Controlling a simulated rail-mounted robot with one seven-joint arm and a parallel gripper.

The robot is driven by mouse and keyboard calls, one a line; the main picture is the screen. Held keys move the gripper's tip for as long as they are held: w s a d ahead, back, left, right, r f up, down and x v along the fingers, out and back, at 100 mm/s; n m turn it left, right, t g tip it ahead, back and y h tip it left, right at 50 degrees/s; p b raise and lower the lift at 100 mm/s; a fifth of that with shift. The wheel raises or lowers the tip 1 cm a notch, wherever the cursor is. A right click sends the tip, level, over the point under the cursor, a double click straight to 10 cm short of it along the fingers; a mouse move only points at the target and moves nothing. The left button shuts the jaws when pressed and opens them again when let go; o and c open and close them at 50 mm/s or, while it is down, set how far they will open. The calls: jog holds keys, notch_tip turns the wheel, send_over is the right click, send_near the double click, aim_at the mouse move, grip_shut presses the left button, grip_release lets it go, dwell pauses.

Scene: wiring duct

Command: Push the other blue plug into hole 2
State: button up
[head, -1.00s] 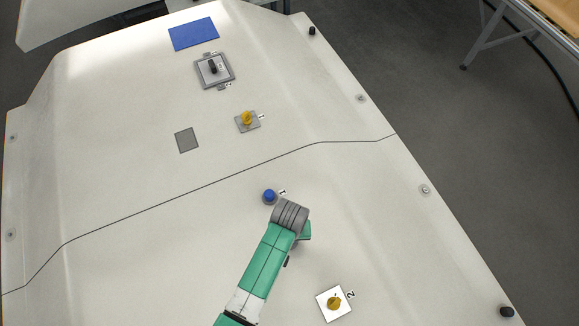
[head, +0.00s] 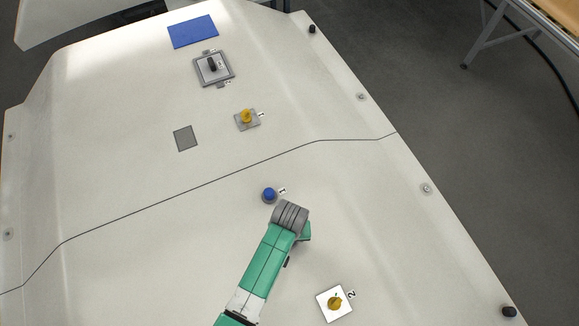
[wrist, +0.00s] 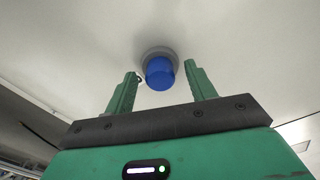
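A blue plug (head: 269,194) sits in a grey ring on the white panel, beside a label reading 1. It also shows in the wrist view (wrist: 160,74), with its grey ring behind it. My gripper (wrist: 162,71) is open; its two green fingers stand apart, one on each side of the plug in the picture, with a gap on both sides. I cannot tell how far the fingertips reach along the plug. In the head view my arm hides the fingers. At the label 2 there is a white square plate (head: 322,302) with a yellow knob (head: 335,303); no open hole shows there.
Further up the panel are another yellow knob (head: 246,116) on a grey plate, a black knob (head: 212,65) on a grey square plate, a grey square (head: 186,138) and a blue rectangle (head: 193,32). A thin dark seam crosses the panel. The panel around the blue plug is mostly clear.

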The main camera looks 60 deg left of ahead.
notch_tip(320, 180, up, 8)
jog(key=shift+f, duration=0.1)
dwell(0.4)
dwell(0.7)
jog(key=w+d+r+m+t+y+p, duration=0.15)
jog(key=w+r+t, duration=0.25)
jog(key=w+r, duration=0.65)
jog(key=w+d+r+m+t+y+b, duration=0.1)
jog(key=w+r+m+t+y, duration=0.2)
jog(key=w+r, duration=0.7)
jog(key=w+d+r+m+t+h+p, duration=0.1)
jog(key=d+r+t, duration=0.25)
jog(key=r, duration=0.85)
jog(key=w+d+r+m+t, duration=0.1)
jog(key=d+r+m+t, duration=0.3)
jog(key=r, duration=0.8)
jog(key=s+d+r+t+h, duration=0.1)
jog(key=s+d+r+t, duration=0.2)
jog(key=r, duration=0.6)
jog(key=s+d+r+m+t+h, duration=0.1)
jog(key=s+d+r+t, duration=0.2)
jog(key=r, duration=0.6)
jog(key=s+d+r+m+t+h, duration=0.1)
jog(key=s+d+r+t, duration=0.3)
jog(key=r, duration=0.5)
jog(key=shift+s+p, duration=0.35)
jog(key=shift+s, duration=0.75)
